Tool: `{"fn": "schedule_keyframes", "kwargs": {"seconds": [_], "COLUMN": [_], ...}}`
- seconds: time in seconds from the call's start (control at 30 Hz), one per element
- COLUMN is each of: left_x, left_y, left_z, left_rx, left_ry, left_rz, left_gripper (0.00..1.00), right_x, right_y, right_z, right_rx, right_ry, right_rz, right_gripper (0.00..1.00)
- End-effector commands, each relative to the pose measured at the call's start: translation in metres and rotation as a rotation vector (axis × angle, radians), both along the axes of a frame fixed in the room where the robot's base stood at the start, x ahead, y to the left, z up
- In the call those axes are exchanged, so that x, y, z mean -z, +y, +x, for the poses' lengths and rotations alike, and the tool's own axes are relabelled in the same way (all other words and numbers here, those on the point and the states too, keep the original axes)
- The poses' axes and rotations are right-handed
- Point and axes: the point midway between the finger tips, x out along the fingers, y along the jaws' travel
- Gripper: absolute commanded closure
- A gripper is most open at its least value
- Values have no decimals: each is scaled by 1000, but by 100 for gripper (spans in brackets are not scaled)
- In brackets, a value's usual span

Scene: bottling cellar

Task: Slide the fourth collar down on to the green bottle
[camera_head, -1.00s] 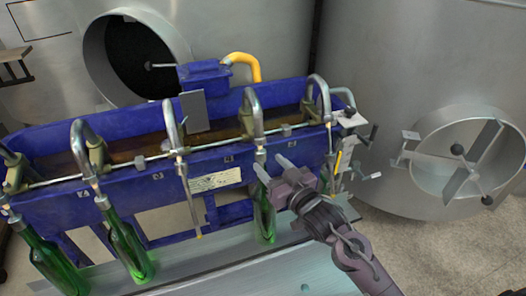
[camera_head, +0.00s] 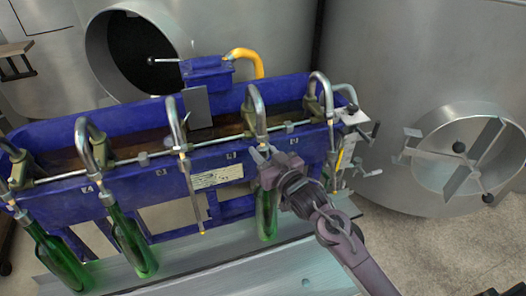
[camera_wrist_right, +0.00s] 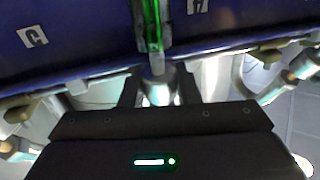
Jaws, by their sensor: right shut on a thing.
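The green bottle (camera_head: 266,217) stands under the fourth spout from the left, partly behind my right gripper. Its green neck shows in the right wrist view (camera_wrist_right: 152,28). My right gripper (camera_head: 263,156) is at the lower end of that spout, just above the bottle. In the right wrist view, its two fingers (camera_wrist_right: 158,90) are shut on a pale metal collar (camera_wrist_right: 157,84) around the spout, in line with the bottle neck. In the head view the collar is mostly hidden by the fingers. My left gripper is not in view.
The blue filler trough (camera_head: 120,180) has several curved spouts and a thin rail (camera_head: 220,143) along its front. Two other green bottles (camera_head: 130,242) (camera_head: 58,258) stand at the left. A hanging rod (camera_head: 192,195) is left of the gripper. Steel tanks (camera_head: 425,60) stand behind.

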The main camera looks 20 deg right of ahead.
Motion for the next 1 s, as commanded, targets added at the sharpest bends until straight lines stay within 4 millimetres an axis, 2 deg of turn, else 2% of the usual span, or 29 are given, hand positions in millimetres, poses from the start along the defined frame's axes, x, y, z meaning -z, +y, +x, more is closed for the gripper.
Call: {"fn": "schedule_keyframes", "kwargs": {"seconds": [0.1,0.3,0.53,0.57,0.7,1.0], "left_x": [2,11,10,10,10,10], "left_y": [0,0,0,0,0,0], "left_z": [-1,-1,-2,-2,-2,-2], "left_rx": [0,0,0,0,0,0], "left_ry": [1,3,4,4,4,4], "left_rz": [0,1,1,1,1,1], "left_gripper": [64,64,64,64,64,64], "right_x": [4,28,27,27,27,26], "right_y": [0,0,0,0,0,0], "right_z": [-1,-4,-5,-5,-4,-5], "right_rx": [0,-1,-1,-1,-1,-1], "right_ry": [1,2,2,2,2,1], "right_rz": [0,0,0,0,0,0], "right_gripper": [78,78,78,70,51,49]}}
